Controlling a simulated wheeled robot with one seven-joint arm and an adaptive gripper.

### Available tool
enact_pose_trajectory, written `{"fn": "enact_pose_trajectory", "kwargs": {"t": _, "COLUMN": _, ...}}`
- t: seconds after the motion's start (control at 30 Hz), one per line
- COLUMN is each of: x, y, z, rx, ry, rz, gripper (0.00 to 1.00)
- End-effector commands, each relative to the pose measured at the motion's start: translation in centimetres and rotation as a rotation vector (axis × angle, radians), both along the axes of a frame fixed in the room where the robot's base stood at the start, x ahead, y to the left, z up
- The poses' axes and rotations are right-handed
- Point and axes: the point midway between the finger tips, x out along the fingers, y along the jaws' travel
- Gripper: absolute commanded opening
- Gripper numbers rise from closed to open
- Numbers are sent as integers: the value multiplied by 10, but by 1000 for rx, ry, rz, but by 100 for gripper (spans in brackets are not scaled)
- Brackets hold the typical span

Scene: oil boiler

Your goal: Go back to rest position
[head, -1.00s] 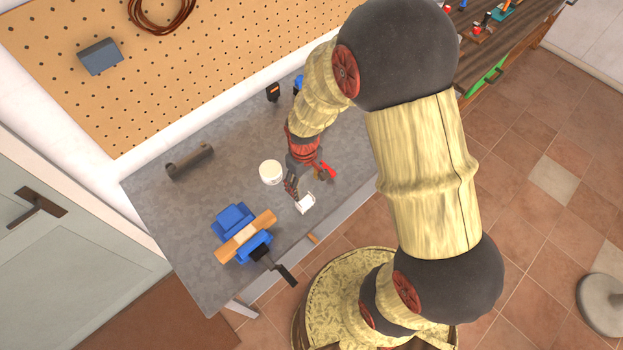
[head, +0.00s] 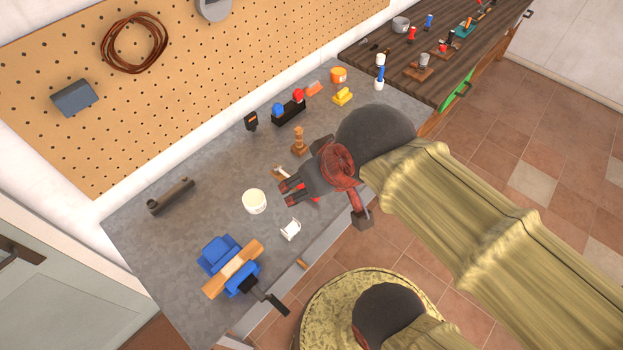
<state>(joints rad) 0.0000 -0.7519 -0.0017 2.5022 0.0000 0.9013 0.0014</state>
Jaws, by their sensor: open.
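My gripper (head: 287,191) is above the grey worktable (head: 200,140), near the middle of its front part. Its dark fingers point left, they are open and nothing shows between them. A small white spool-like piece (head: 291,229) lies on the table below and apart from the fingers. A white cup (head: 254,201) stands to the left of the fingers. My arm reaches in from the right and hides part of the table's right side. A small red thing (head: 315,197) shows partly behind my gripper.
A blue vise (head: 218,254) holding a wooden piece is at the front left. A dark cylinder (head: 171,196) lies at the left. A wooden stand (head: 299,142), a black holder (head: 288,111) and a yellow block (head: 343,96) are farther back. A pegboard (head: 200,85) lines the wall.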

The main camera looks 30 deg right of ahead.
Motion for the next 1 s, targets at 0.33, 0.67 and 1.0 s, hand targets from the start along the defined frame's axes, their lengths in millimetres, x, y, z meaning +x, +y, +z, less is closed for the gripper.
{"fn": "enact_pose_trajectory", "kwargs": {"t": 0.33, "x": 1, "y": 0, "z": -5, "rx": 0, "ry": 0, "rz": 1, "gripper": 63}}
{"fn": "enact_pose_trajectory", "kwargs": {"t": 0.67, "x": 1, "y": 0, "z": -70, "rx": 0, "ry": 1, "rz": 1, "gripper": 63}}
{"fn": "enact_pose_trajectory", "kwargs": {"t": 1.0, "x": 1, "y": 0, "z": -163, "rx": 0, "ry": 0, "rz": 1, "gripper": 63}}
